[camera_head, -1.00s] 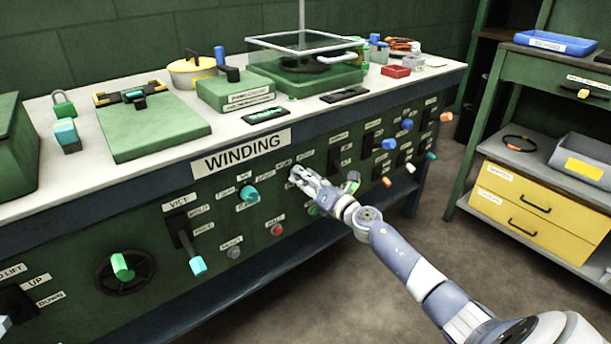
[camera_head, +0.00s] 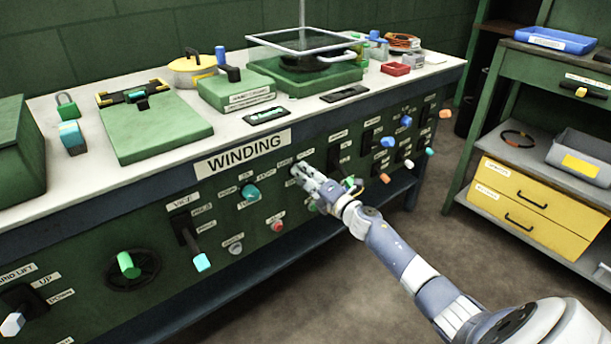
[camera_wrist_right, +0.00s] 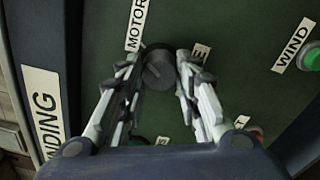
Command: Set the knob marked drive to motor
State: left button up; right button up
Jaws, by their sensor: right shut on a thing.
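The dark round knob (camera_wrist_right: 157,70) sits on the green panel in the right wrist view, between the fingers of my right gripper (camera_wrist_right: 158,62). The gripper is shut on it. A light line marks the knob's face, but I cannot tell exactly which label it points to. The MOTOR label (camera_wrist_right: 137,24) is just above and left of the knob. Another label (camera_wrist_right: 201,54), right of the knob, is mostly hidden by a finger; only an E shows. In the head view my right gripper (camera_head: 303,172) reaches the panel right of the WINDING sign and hides the knob. My left gripper is not in view.
A teal knob (camera_head: 250,193) and a red button (camera_head: 277,224) lie left of my gripper on the panel. Black switches and a blue knob (camera_head: 387,142) lie to its right. A green WIND button (camera_wrist_right: 310,57) shows in the wrist view. The floor before the bench is clear.

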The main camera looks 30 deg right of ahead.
dwell(0.4)
jog(key=o, duration=1.1)
jog(key=s, duration=0.8)
jog(key=s+d, duration=0.1)
jog(key=s, duration=0.3)
